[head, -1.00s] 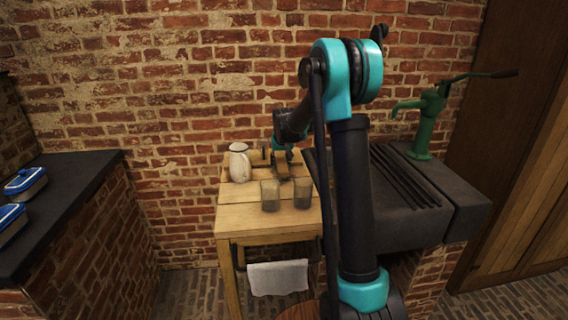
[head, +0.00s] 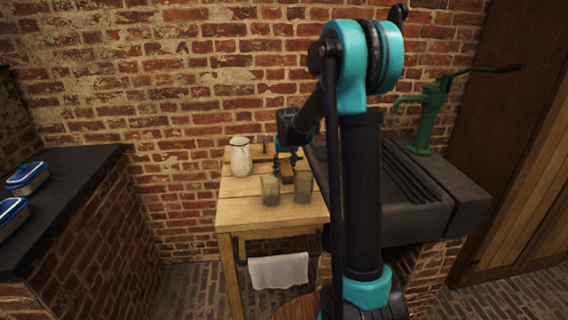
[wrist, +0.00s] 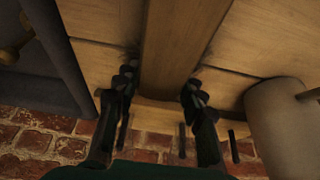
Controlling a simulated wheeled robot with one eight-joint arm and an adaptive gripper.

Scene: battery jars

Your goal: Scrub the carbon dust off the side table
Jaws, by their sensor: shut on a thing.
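The wooden side table (head: 240,207) stands against the brick wall. My gripper (head: 286,163) reaches down over its back half, just behind two glass jars. In the wrist view, my gripper (wrist: 157,88) has one finger on each side of a long wooden block (wrist: 180,45), probably the back of a brush, and is shut on it. The block also shows behind the jars (head: 288,177). Its underside is hidden, so I cannot tell whether it touches the top. Dark smudges (wrist: 122,52) show on the boards beside the block; they may be dust or shadow.
The left jar (head: 270,190) and right jar (head: 303,188) stand close in front of my gripper. A whitish jug (head: 240,158) is to its left. A dark stone sink (head: 425,210) with a green pump (head: 427,118) adjoins at right. A cloth (head: 278,271) hangs below the tabletop.

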